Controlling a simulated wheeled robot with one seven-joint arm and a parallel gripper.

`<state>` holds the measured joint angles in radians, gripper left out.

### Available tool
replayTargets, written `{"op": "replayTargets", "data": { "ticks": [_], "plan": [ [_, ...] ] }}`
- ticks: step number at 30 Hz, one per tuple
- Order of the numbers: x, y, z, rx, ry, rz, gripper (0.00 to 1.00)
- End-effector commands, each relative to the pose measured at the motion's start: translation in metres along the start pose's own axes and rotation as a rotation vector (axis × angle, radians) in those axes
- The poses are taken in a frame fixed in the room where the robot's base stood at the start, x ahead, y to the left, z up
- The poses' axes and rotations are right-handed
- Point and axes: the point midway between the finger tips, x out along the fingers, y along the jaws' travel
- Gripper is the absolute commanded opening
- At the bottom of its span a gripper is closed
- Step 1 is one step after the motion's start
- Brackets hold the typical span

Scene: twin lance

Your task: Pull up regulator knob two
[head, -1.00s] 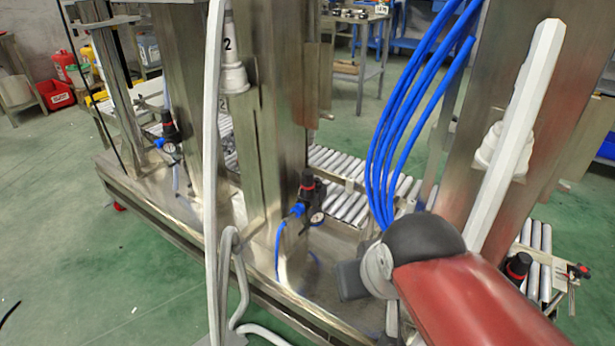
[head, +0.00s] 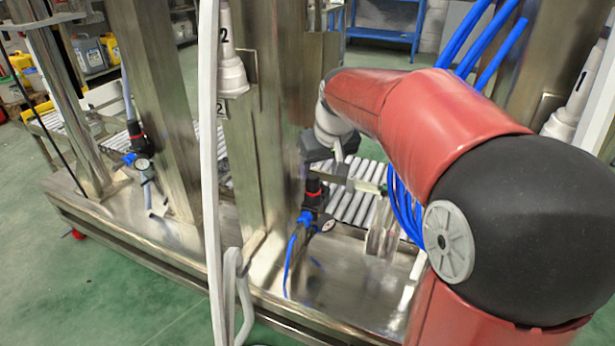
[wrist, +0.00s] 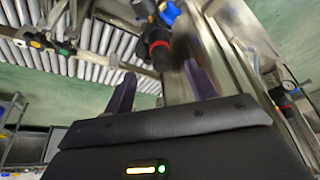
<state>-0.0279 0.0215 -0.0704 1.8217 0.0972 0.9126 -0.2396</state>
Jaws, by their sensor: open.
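Regulator knob two (head: 314,186), black with a red ring, tops the regulator on the middle post marked 2. In the head view it is just below my gripper, which partly overlaps it. In the wrist view the knob (wrist: 159,58) points toward me, with a blue fitting (wrist: 168,12) behind it. My gripper (wrist: 160,76) is open, its two dark fingers on either side of the line to the knob. The knob's end is near the fingertips; I see no contact and cannot tell the exact gap. The regulator's gauge (head: 326,223) shows below.
The steel post (head: 260,130) stands close beside the knob. Another regulator (head: 136,145) is on the left post; one with a gauge shows in the wrist view (wrist: 283,90). A roller conveyor (head: 355,195) lies behind. Blue hoses (head: 480,45) hang at right.

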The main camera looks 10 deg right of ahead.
Motion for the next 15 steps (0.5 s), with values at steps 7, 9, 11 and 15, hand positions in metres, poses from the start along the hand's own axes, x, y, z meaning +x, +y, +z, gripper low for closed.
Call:
{"op": "replayTargets", "data": {
  "ticks": [7,9,11,15],
  "plan": [
    [0.025,0.001,-0.005,-0.004,-0.006,-0.002,0.57],
    [0.037,0.001,-0.005,-0.004,-0.006,-0.002,0.57],
    [0.047,0.001,-0.005,-0.004,-0.006,-0.002,0.57],
    [0.068,0.001,-0.005,-0.005,-0.006,-0.002,0.57]
  ]
}}
